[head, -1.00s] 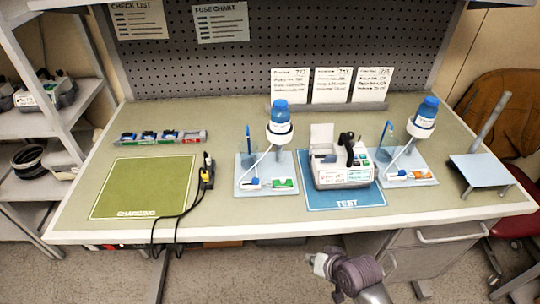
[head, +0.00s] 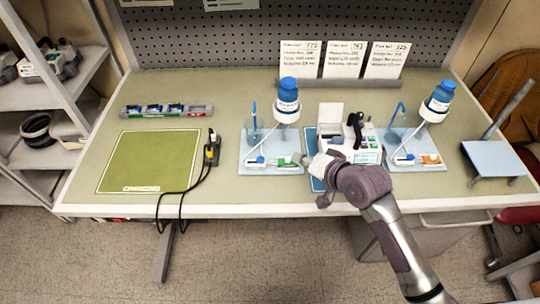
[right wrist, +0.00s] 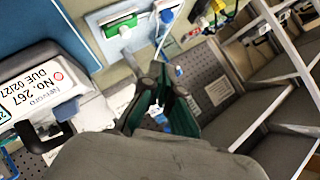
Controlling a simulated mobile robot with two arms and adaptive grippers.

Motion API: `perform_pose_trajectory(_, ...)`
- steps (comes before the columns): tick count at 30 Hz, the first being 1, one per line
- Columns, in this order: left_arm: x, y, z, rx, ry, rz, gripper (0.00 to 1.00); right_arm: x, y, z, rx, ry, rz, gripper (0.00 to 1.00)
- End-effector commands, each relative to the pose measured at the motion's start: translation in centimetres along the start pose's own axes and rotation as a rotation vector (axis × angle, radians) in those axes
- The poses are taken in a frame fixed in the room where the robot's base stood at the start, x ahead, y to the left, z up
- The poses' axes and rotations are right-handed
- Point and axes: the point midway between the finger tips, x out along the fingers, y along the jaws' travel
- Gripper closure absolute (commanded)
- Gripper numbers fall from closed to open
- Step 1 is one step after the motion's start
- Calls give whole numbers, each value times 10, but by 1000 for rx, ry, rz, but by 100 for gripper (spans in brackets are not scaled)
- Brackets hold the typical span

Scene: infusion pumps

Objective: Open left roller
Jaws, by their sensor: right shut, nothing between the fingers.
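The left drip stand (head: 248,170) is a pale blue board bearing a blue-capped bottle (head: 287,98). On its front lie a green clamp (head: 287,161) and a white-and-blue clamp (head: 256,162); I cannot tell which is the roller or its state. In the right wrist view the green clamp (right wrist: 121,25) and the blue-and-white clamp (right wrist: 167,14) lie beyond the fingers. My right gripper (head: 303,159) is shut and empty, just right of the green clamp; its dark fingers show in the right wrist view (right wrist: 163,92). My left gripper is out of view.
The white pump (head: 365,143), lid up, stands on the blue mat partly behind my right arm; it also shows in the right wrist view (right wrist: 45,88). A second drip stand (head: 428,164) is to its right. The green charging mat (head: 150,160) is bare, with a cabled yellow-black plug (head: 211,150) beside it.

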Motion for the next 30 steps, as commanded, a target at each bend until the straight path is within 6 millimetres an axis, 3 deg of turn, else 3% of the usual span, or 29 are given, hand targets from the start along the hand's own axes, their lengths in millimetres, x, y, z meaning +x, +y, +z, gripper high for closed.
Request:
perform_pose_trajectory(7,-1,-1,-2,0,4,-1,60,3,0,0,-1,0,2,100)
perform_pose_trajectory(11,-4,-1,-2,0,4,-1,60,15,0,0,-1,-1,2,100)
perform_pose_trajectory(24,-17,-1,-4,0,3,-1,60,103,-1,-1,-3,-1,3,100)
perform_pose_trajectory(30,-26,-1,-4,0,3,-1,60,121,0,22,-1,-2,3,100)
